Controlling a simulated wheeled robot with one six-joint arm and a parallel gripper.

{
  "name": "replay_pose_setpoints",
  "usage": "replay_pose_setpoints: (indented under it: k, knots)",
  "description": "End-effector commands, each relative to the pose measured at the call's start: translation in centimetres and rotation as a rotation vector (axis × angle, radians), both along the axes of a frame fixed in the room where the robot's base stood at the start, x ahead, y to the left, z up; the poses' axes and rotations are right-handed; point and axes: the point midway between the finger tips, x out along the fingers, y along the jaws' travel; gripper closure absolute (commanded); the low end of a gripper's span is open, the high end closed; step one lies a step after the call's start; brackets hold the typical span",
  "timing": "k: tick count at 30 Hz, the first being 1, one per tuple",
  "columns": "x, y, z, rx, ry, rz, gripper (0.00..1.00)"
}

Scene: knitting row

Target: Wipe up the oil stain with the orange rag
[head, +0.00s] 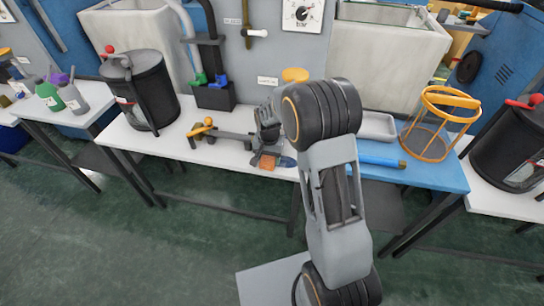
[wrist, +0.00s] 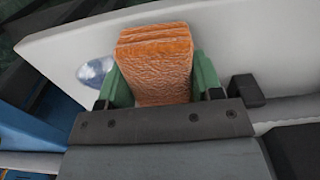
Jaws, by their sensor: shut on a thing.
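My gripper (head: 267,151) is over the white table, and its green fingers are shut on the orange rag (wrist: 155,65). The rag looks like a thick folded block with a wrinkled face. It also shows in the head view (head: 267,163) below the fingers, near the table's front edge. The oil stain (wrist: 95,71) is a shiny blue-grey oval on the white tabletop, just left of the rag in the wrist view. In the head view the stain (head: 288,162) lies right of the rag, partly beside my arm. I cannot tell whether the rag touches the tabletop.
A yellow-handled tool (head: 202,129) lies on the white table (head: 140,143) left of my gripper. A dark lidded canister (head: 141,90) stands further left. On the right are a blue mat or tabletop (head: 430,176), a blue roll (head: 380,161), and an orange wire basket (head: 432,125).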

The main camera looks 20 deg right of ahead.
Motion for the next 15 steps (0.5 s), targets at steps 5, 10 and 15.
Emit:
replay_pose_setpoints:
  k: [5,10,15]
  knots:
    - [0.2,-0.2,0.4,0.005,-0.022,0.009,0.66]
    - [-0.6,-1.9,0.5,0.004,-0.019,0.001,0.66]
    - [-1.3,-3.2,0.5,0.002,-0.016,-0.003,0.67]
